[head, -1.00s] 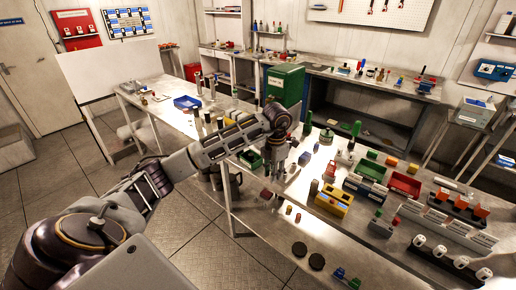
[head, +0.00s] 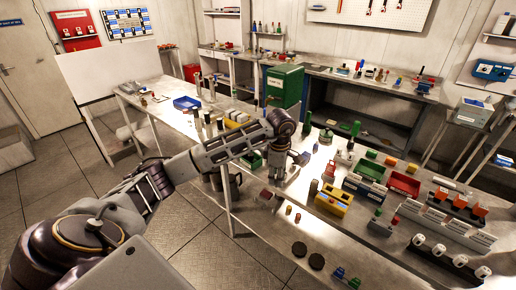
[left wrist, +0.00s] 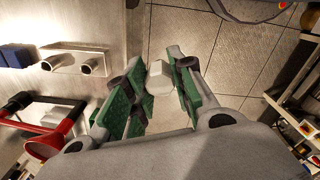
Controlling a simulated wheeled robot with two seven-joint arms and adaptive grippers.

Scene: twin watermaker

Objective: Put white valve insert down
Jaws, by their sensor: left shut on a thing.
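The white valve insert (left wrist: 160,78) is a small pale block between my left gripper's green-padded fingertips in the left wrist view. My left gripper (left wrist: 154,86) is shut on it. In the head view the left gripper (head: 278,180) points down near the front edge of the long metal bench (head: 262,222). The insert is hidden or too small to make out there. In the wrist view, tiled floor shows beyond the insert and the bench surface lies to the left. My right gripper is not in view.
Black discs (head: 300,249) lie at the front edge.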

